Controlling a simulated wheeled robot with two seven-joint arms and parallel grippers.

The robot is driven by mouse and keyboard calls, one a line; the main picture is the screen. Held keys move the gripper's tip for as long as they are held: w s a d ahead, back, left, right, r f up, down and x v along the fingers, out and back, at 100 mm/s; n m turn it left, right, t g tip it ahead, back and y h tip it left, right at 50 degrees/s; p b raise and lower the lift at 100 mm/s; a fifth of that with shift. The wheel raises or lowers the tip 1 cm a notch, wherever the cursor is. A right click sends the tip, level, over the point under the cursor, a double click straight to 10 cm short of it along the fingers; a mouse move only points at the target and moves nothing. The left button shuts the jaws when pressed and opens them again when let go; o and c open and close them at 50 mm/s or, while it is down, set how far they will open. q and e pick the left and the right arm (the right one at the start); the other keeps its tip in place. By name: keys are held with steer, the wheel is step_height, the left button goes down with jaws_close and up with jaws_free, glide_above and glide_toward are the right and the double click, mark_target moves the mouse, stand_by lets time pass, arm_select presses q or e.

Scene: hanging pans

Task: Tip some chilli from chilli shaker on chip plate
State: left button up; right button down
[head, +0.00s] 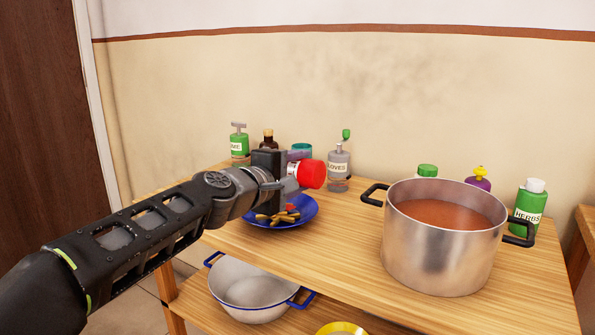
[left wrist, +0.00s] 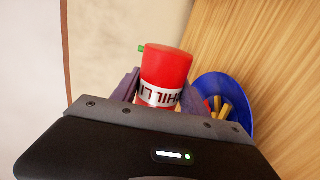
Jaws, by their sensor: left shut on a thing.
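The chilli shaker has a red cap (head: 312,174) and a white label. My left gripper (head: 287,178) is shut on the shaker and holds it tilted onto its side above the table, with the cap pointing right in the head view. In the left wrist view the shaker (left wrist: 165,72) sits between the two fingers, its label partly readable. The blue chip plate (head: 302,215) lies on the table below the gripper, with several chips (head: 277,217) on it. The gripper and arm hide part of the plate. My right gripper is not in view.
A large metal pot (head: 440,255) of reddish liquid stands at the right. A cloves shaker (head: 338,168), a green-labelled bottle (head: 239,143) and other bottles line the back. A herbs shaker (head: 528,203) stands at the far right. A white pot (head: 255,285) sits on the lower shelf.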

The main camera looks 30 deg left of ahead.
arm_select(q)
steer(key=shift+d+f+m+y+b, duration=0.1)
steer(key=shift+f+m+y+b, duration=0.3)
steer(key=shift+m, duration=0.6)
steer(key=shift+f+m+b, duration=0.35)
steer(key=shift+f+m, duration=0.1)
steer(key=shift+m, duration=0.75)
steer(key=shift+r, duration=0.1)
